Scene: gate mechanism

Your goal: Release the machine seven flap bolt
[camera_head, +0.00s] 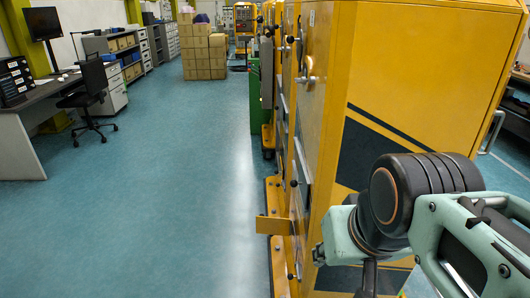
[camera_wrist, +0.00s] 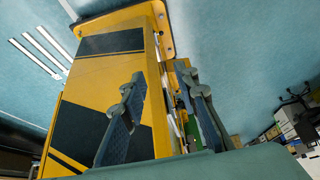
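The nearest yellow machine (camera_head: 420,70) stands on the right in the head view, with a black diagonal stripe. A metal handle with a dark knob (camera_head: 306,68) is on its narrow left face. A yellow plate (camera_head: 273,225) juts out to the left low on that side. I cannot tell which part is the flap bolt, and no machine number is readable. In the wrist view my gripper (camera_wrist: 160,75) has its two fingers spread apart with nothing between them. The yellow machine (camera_wrist: 110,65) shows behind them, tilted. In the head view my arm hides the machine's lower right part.
More yellow and green machines stand in a row behind. Stacked cardboard boxes (camera_head: 204,52) are at the back. A desk (camera_head: 35,90) and an office chair (camera_head: 90,92) stand at the left. The blue-green floor (camera_head: 165,180) between is clear.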

